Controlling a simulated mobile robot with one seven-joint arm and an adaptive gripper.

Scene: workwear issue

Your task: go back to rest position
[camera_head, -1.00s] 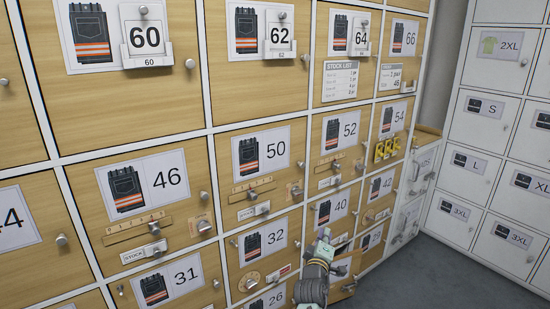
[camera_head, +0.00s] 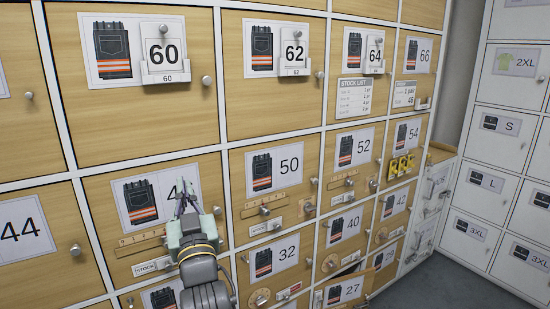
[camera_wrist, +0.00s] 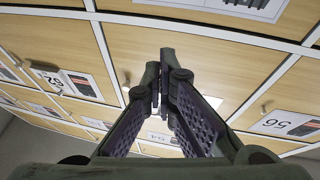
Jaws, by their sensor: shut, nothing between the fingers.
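My gripper (camera_head: 184,196) is in front of the size 46 door (camera_head: 110,195) in the head view and covers part of its number label. It points upward, with my grey arm below it. In the wrist view my gripper (camera_wrist: 158,80) has its fingertips together and nothing between them. Wooden locker fronts lie beyond the fingers there. I cannot tell the exact gap between the fingers and the doors.
The wooden lockers have small projecting knobs, such as the one by the 60 door (camera_head: 206,80). A door low down near 27 (camera_head: 350,268) appears slightly open. White lockers (camera_head: 500,150) stand at the right. Grey floor (camera_head: 440,285) is clear at lower right.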

